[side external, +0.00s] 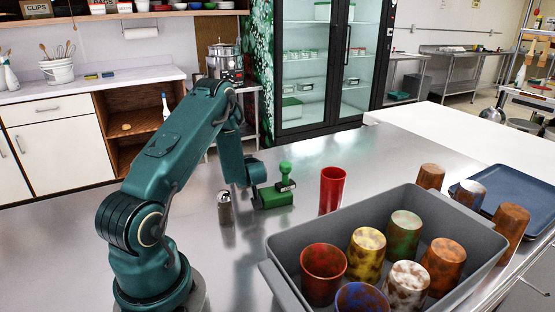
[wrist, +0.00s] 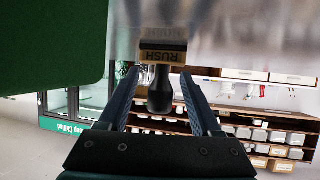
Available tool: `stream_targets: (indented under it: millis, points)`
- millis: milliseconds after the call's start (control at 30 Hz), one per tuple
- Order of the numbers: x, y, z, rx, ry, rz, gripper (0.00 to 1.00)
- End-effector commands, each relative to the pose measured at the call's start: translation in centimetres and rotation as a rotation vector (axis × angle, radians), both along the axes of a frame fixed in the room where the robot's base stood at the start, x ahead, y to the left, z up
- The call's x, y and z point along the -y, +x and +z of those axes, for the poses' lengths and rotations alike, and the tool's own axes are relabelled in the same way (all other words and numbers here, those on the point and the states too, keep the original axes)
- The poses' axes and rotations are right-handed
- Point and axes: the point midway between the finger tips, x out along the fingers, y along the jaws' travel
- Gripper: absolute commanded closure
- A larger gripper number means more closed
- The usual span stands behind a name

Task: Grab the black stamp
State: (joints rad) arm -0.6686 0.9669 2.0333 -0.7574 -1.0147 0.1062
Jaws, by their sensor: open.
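The black stamp (wrist: 160,97) shows in the wrist view, with a dark rounded handle and a tan label reading RUSH. Its handle lies between the two fingers of my gripper (wrist: 159,82), which stand apart with gaps on both sides. The fingers do not visibly press on it. In the side view, my gripper is low over the counter by a green block with a green knob (side external: 285,168). I cannot make out the black stamp there for certain.
A large green surface (wrist: 48,45) fills the wrist view's upper left. A small silver shaker-like item (side external: 226,209) and a red cup (side external: 332,190) stand nearby. A grey bin (side external: 282,252) holds several mottled cups; a blue tray (side external: 515,188) lies right. The counter's left is clear.

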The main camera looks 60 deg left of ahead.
Motion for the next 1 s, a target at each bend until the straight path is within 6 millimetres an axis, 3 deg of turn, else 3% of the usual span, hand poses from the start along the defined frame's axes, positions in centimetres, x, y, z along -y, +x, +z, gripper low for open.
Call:
stream_targets:
  millis: [400,433,500,600,1000]
  points:
    - [-0.85,0.15,-0.43,-0.001,-0.001,-0.001,0.35]
    - [-0.85,0.15,-0.43,-0.001,-0.001,-0.001,0.42]
    - [-0.84,0.15,-0.42,-0.001,-0.001,0.000,0.69]
    - [-0.83,0.15,-0.42,-0.001,-0.001,0.000,1.00]
    - [-0.84,0.16,-0.06,-0.001,0.000,0.000,1.00]
